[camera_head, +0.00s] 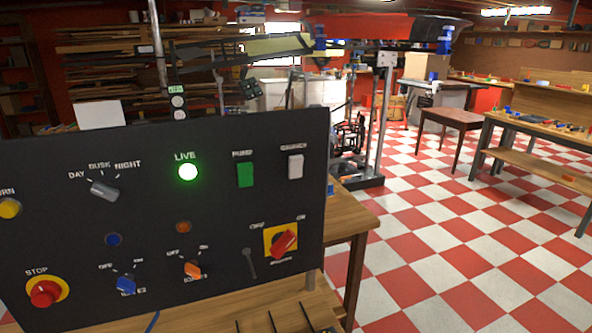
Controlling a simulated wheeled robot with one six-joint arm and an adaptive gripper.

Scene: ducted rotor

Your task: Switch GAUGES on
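A black control panel (225,215) stands on a wooden table at the left. No label on it reads clearly as GAUGES. A green rocker (245,174) and a white rocker (295,166) sit at the top right; the white one's label is blurred. A blue knob (126,285) and an orange knob (193,269) each have OFF and ON marks; their lower labels are too small to read. A red rotary handle (285,243) on a yellow plate also has OFF and ON marks and is tilted toward the upper right. My gripper is not clearly in view.
The panel also has a lit green LIVE lamp (188,172), a grey DAY/DUSK/NIGHT selector (104,190), a grey lever (249,262), a red STOP button (45,293) and a yellow button (9,208). The checkered floor (440,240) is open at right, before a workbench (545,125).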

